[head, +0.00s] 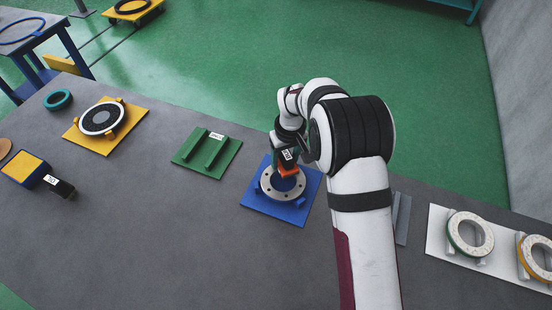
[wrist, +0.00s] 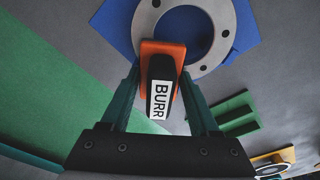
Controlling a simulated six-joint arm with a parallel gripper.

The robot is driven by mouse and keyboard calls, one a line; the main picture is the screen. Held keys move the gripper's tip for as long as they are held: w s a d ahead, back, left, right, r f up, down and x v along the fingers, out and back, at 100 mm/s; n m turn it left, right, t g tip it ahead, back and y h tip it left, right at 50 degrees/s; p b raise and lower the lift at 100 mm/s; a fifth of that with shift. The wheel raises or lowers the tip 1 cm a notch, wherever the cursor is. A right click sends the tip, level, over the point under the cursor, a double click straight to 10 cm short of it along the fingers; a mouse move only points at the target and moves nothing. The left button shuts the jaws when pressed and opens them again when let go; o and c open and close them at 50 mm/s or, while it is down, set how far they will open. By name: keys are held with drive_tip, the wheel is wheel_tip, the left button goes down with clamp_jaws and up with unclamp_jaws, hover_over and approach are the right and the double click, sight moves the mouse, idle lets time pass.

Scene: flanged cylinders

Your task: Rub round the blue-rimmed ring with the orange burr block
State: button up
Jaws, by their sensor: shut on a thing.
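The orange burr block (head: 289,170) has a black handle labelled BURR (wrist: 160,95). My gripper (wrist: 162,72) is shut on it, with a green finger on each side. The pale grey ring (head: 268,190) with bolt holes lies flat on a blue square plate (head: 291,216) with small blue blocks at its edge. A blue rim cannot be told apart from the plate. The block is over the ring's far side in the head view. In the wrist view it overlaps the near part of the ring (wrist: 222,22). Whether it touches the ring is unclear.
A green plate with two bars (head: 191,169) and a yellow plate (head: 96,145) holding a dark disc lie left. A yellow-and-blue block (head: 26,168) and black-handled tool (head: 62,187) are farther left. A white board (head: 440,243) bears green- and orange-rimmed rings, right. The grey table's front is mostly clear.

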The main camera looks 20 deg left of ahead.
drive_tip(key=shift+w+d, duration=0.15)
drive_tip(key=shift+d, duration=0.2)
drive_tip(key=shift+r, duration=4.1)
